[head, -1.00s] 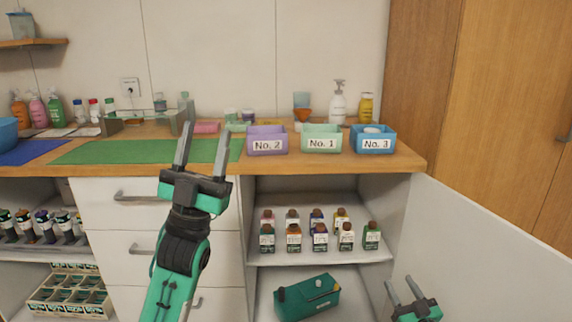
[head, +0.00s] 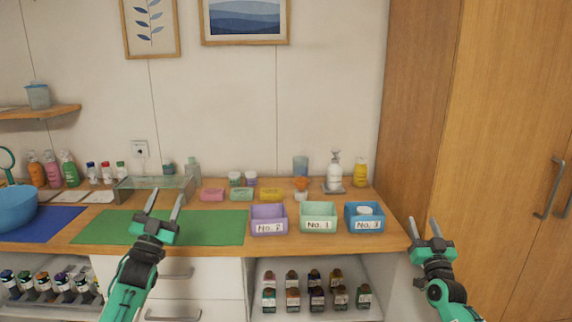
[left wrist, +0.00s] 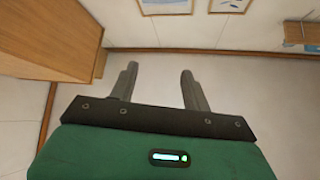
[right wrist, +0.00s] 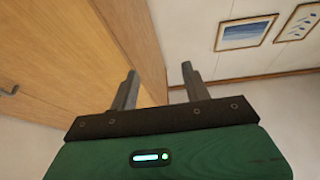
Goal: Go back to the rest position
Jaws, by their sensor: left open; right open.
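My left gripper (head: 164,204) is open and empty, raised in front of the counter with its fingers over the green mat in the head view. My right gripper (head: 422,228) is open and empty at the right, beside the counter's right end and in front of the wooden cabinet. In the right wrist view (right wrist: 158,85) its fingers are apart with nothing between them.
The counter (head: 395,232) carries a purple No. 2 bin (head: 268,227), a green No. 1 bin (head: 318,225) and a blue No. 3 bin (head: 364,225). Small bottles (head: 291,298) stand on the shelf below. A tall wooden cabinet (head: 500,120) stands at the right.

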